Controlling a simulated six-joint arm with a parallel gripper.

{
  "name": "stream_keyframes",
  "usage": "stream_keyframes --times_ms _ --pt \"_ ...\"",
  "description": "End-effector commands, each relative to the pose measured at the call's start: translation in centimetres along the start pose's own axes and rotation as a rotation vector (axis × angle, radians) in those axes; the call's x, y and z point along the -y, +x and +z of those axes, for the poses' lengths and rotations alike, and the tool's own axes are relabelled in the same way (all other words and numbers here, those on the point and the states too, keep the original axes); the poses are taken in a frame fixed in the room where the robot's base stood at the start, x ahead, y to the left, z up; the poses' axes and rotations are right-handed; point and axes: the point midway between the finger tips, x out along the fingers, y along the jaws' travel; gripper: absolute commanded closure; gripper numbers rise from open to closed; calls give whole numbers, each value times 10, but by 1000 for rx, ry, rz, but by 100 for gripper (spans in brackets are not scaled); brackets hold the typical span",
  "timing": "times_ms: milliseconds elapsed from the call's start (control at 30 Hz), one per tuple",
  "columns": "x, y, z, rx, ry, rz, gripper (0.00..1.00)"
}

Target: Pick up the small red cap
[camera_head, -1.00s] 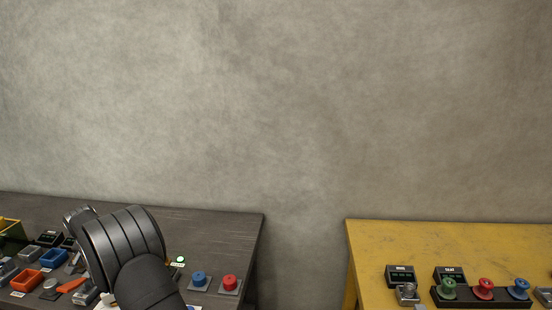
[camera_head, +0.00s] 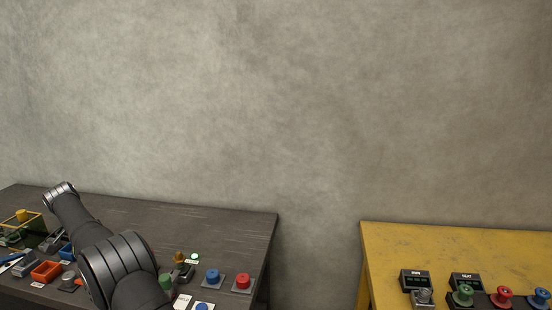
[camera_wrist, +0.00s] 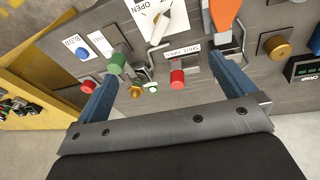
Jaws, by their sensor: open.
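In the wrist view a small red cap (camera_wrist: 178,79) stands on a metal holder beside an upside-down white label. My gripper (camera_wrist: 163,66) has its two blue fingers wide apart, empty, with this cap between them in the picture; I cannot tell the depth gap. A second red round piece (camera_wrist: 88,87) shows left of the left finger. In the head view a red button-like piece (camera_head: 243,281) sits on a grey plate near the dark table's right end. The cap on the holder is not visible there, and my gripper is out of sight beyond my arm.
A green knob (camera_wrist: 117,63) is close to the left finger. A blue button (camera_wrist: 82,53), an orange-handled tool (camera_wrist: 225,12) and a brown knob (camera_wrist: 277,46) lie around. Bins, including an orange one (camera_head: 46,271), crowd the table's left. A yellow table (camera_head: 450,240) stands right, across a gap.

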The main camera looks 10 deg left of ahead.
Motion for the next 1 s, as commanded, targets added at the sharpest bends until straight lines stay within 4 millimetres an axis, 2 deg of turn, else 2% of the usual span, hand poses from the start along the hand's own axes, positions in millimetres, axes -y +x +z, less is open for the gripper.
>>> stream_keyframes --times_ms 467,633,900,1000 --pt "-2 -2 0 11 -23 8 0" --pt "-2 -2 0 11 -24 8 31" --pt "-2 -2 -1 12 -21 8 32" --pt "-13 1 -14 21 13 8 32"
